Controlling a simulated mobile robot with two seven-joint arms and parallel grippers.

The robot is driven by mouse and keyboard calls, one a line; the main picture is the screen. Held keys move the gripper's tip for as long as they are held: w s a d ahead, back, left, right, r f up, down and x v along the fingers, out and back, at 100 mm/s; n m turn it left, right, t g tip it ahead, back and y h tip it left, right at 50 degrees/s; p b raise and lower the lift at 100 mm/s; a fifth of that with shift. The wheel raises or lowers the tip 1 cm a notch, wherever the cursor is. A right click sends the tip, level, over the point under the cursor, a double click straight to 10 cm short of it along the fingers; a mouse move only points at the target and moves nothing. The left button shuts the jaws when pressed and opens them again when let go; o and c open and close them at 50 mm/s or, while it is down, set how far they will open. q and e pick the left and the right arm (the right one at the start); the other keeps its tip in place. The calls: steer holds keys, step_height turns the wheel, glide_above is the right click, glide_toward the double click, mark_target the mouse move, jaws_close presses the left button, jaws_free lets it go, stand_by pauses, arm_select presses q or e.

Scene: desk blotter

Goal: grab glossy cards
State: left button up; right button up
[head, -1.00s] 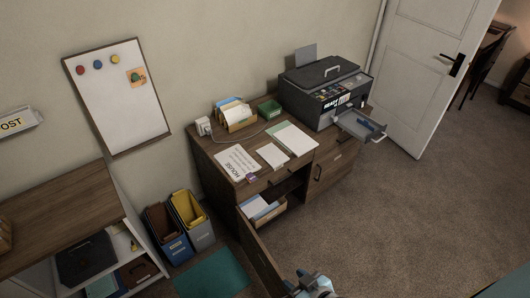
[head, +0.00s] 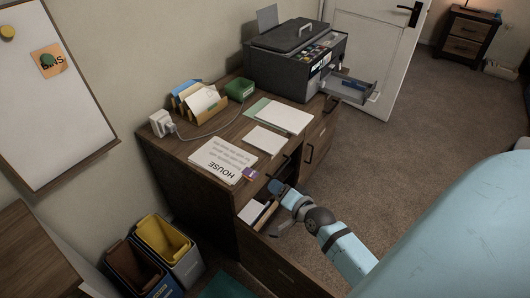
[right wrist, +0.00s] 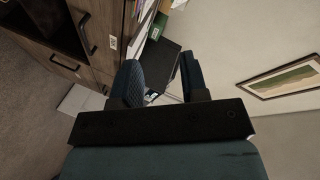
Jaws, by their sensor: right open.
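I cannot single out the glossy cards with certainty. White and blue paper items (head: 252,212) lie in the open drawer at the desk's front, partly hidden by my right gripper. My right gripper (head: 277,187) reaches in from the lower right and is beside the drawer opening, just in front of the desk. In the right wrist view its two dark blue fingers (right wrist: 160,80) stand apart, with nothing visible held between them. My left gripper is not in view.
The desk top holds a HOUSE sheet (head: 223,160), a notepad (head: 265,140), a letter holder (head: 205,103), a green box (head: 240,88) and a printer (head: 295,65). Bins (head: 165,245) stand at left; carpet is clear at right.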

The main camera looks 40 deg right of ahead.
steer(key=w+d+f+m+t+h+b, duration=0.1)
steer(key=w+d+f+m+b, duration=0.1)
steer(key=d+f+m+b, duration=0.25)
arm_select(q)
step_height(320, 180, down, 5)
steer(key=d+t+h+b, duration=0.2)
steer(key=b, duration=0.5)
arm_select(e)
steer(key=m+t+h+b, duration=0.1)
steer(key=m+h+b, duration=0.15)
steer(key=m, duration=0.25)
glide_toward(271, 143)
steer(key=shift+n, duration=0.25)
steer(key=x, duration=0.1)
steer(key=b+x, duration=0.1)
steer(key=x, duration=0.2)
steer(key=shift+f, duration=0.25)
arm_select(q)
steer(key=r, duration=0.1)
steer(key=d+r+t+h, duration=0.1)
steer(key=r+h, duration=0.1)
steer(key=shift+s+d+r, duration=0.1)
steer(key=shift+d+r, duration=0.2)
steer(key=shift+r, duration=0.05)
arm_select(e)
jaws_close()
